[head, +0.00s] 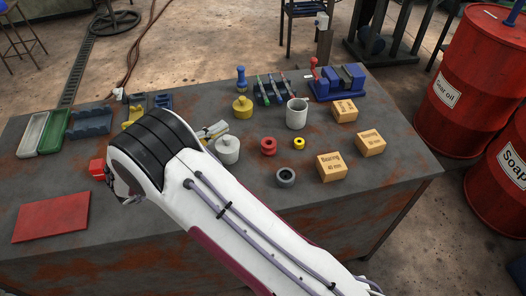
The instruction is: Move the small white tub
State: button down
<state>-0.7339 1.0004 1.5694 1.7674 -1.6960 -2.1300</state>
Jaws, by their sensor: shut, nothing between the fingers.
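An open-topped, off-white tub (297,114) stands upright on the workbench, right of the middle. A pale grey-white round piece with a knob on top (228,150) stands to its lower left; I cannot tell for certain which of the two is the named tub. My gripper (215,130) shows only in part past my white arm, just behind the knobbed piece and left of the open tub. It is shut and holds nothing. I cannot tell whether it touches the knobbed piece. The rest of my gripper is hidden by the arm.
The front right bench is clear.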

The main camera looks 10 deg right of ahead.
jog(key=s+d, duration=0.9)
jog(key=s, duration=0.1)
jog(key=shift+s+d, duration=0.25)
jog(key=shift+d, duration=0.15)
dwell(0.4)
dwell(0.5)
